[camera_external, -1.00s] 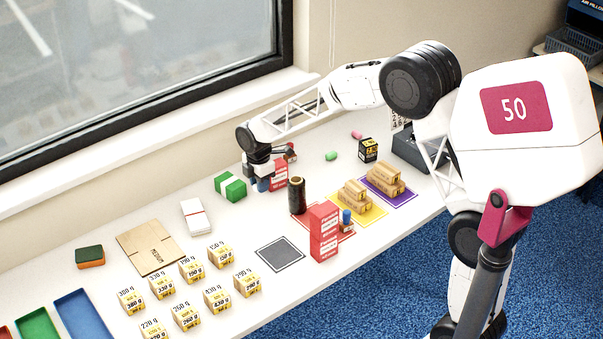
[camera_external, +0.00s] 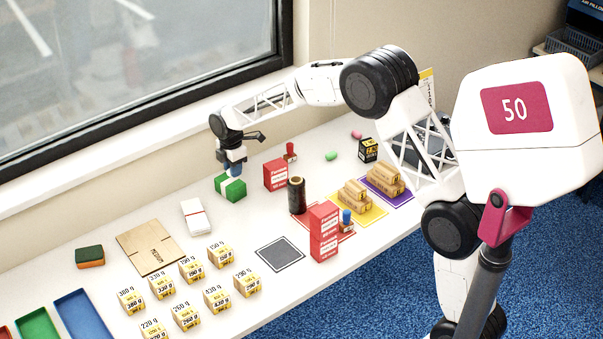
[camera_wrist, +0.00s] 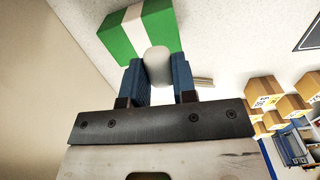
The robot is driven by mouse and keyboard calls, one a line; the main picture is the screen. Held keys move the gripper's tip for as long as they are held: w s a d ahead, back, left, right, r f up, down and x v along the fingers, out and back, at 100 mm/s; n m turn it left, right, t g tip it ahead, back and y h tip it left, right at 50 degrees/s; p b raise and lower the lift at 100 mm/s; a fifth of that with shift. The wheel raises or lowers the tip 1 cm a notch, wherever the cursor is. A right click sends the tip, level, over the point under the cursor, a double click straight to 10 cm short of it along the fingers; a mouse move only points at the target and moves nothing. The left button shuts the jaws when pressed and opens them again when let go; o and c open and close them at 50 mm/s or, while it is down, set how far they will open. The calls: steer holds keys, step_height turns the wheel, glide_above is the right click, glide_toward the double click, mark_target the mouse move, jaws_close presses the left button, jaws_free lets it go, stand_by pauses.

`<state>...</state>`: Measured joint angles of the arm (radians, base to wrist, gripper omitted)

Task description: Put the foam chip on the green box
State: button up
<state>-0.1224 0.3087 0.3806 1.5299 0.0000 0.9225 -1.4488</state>
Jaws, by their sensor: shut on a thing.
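The green box (camera_external: 236,192) with a white band stands on the table towards the window side. It also shows in the wrist view (camera_wrist: 112,38), just beyond my fingertips. My gripper (camera_external: 231,172) is over the green box, pointing down. In the wrist view my gripper (camera_wrist: 158,82) has its blue fingers shut on a pale, rounded foam chip (camera_wrist: 157,64). The chip overlaps the box's edge in that view. I cannot tell whether the chip touches the box; the external view hardly shows the chip.
A red carton (camera_external: 275,176), a red stamp (camera_external: 291,151) and a dark cylinder (camera_external: 297,195) stand to the right. A white box with a red line (camera_external: 194,216) and a flat cardboard piece (camera_external: 151,248) lie to the left. Several small labelled cartons stand in front.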

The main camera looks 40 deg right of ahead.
mark_target(230, 181)
steer(key=shift+w+a+f, duration=0.1)
steer(key=shift+w+a, duration=0.05)
steer(key=shift+w, duration=1.05)
steer(key=shift+f, duration=1.8)
steer(key=o, duration=0.9)
steer(key=shift+f, duration=0.1)
step_height(230, 181, up, 12)
steer(key=shift+r, duration=0.15)
steer(key=shift+s+r, duration=0.1)
